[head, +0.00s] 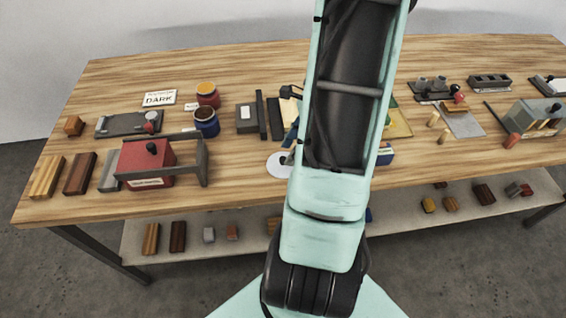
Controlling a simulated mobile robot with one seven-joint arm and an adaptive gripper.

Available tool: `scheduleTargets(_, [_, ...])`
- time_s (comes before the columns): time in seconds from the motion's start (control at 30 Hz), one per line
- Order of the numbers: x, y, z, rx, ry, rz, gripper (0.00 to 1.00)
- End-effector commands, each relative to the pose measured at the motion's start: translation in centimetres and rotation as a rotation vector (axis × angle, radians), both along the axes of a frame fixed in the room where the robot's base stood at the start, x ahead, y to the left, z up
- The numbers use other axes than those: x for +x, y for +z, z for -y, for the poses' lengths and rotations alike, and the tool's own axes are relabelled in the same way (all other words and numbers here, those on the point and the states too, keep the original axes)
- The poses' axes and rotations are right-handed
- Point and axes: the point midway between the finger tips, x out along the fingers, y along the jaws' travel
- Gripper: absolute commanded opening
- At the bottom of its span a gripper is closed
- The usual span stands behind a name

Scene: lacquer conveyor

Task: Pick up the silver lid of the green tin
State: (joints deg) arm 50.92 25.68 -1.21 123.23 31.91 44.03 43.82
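I cannot make out a green tin or a silver lid on it. My own pale green arm stands across the middle of the head view and hides that part of the bench. A pale round disc (279,168) lies near the front edge, just left of my arm, with something small and dark at its upper right; I cannot tell what the disc is. A red tin with a yellow top (207,97) and a blue tin with a dark top (206,126) stand at centre left. My gripper does not show clearly enough to be picked out.
The wooden bench (240,185) holds a red box (147,166) with a dark frame beside it, a "DARK" card (159,98), a dark tray (128,124), and a grey machine (533,116) at right. Several blocks lie on the lower shelf (190,248). The bench's front left is partly clear.

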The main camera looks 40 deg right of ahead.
Motion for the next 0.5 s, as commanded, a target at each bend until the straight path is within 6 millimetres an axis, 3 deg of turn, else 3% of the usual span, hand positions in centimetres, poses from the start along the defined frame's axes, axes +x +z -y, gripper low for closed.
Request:
scheduleTargets(0.2, [0.7, -2.7, -1.1, 0.002, 0.001, -0.001, 0.36])
scheduleTargets(0.5, [0.8, -3.0, -1.2, 0.000, 0.001, 0.000, 0.35])
